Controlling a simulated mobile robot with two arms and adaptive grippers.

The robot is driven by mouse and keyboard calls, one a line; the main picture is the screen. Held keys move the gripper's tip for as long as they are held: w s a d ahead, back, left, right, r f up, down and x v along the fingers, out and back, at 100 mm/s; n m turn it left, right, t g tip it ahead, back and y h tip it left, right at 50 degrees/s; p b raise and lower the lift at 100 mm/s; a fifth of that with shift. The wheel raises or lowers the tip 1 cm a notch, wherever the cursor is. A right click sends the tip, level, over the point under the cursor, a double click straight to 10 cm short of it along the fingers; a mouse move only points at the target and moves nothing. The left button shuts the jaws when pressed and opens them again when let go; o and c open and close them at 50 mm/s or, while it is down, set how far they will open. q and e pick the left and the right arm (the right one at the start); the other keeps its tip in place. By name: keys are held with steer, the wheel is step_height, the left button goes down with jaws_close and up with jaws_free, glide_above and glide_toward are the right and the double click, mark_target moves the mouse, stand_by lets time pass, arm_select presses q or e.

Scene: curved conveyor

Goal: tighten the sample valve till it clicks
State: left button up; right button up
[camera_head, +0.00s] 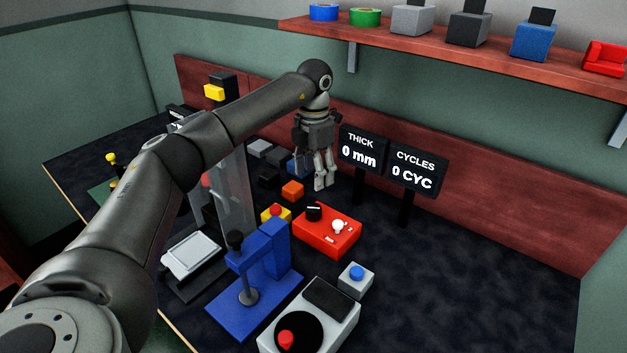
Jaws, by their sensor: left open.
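I cannot tell for sure which part is the sample valve. A red box (328,237) in the middle of the table carries a black knob (314,212) and a small white switch. A small yellow-topped part (111,159) stands at the far left, partly cut off by my arm. My left gripper (323,184) is open and points down behind the red box, left of the THICK display (361,154). It looks empty and apart from both parts. A blue block behind it is partly hidden. My right gripper is not in view.
A blue press (263,277), a grey unit with a black disc (337,307) and a blue-button box (356,279) stand in front. An orange block (292,190) lies near the gripper. A clear panel (236,195) rises beside my arm. The table's right side is free.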

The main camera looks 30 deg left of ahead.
mark_target(314, 207)
arm_select(q)
step_height(314, 207, down, 12)
steer(key=p, duration=0.2)
steer(key=shift+p, duration=0.35)
stand_by(0.3)
steer(key=c, duration=1)
steer(key=shift+a+m+b, duration=0.1)
steer(key=shift+m+b, duration=0.4)
steer(key=shift+m, duration=0.2)
steer(key=shift+c, duration=0.2)
steer(key=shift+m+b, duration=0.4)
steer(key=shift+m, duration=0.8)
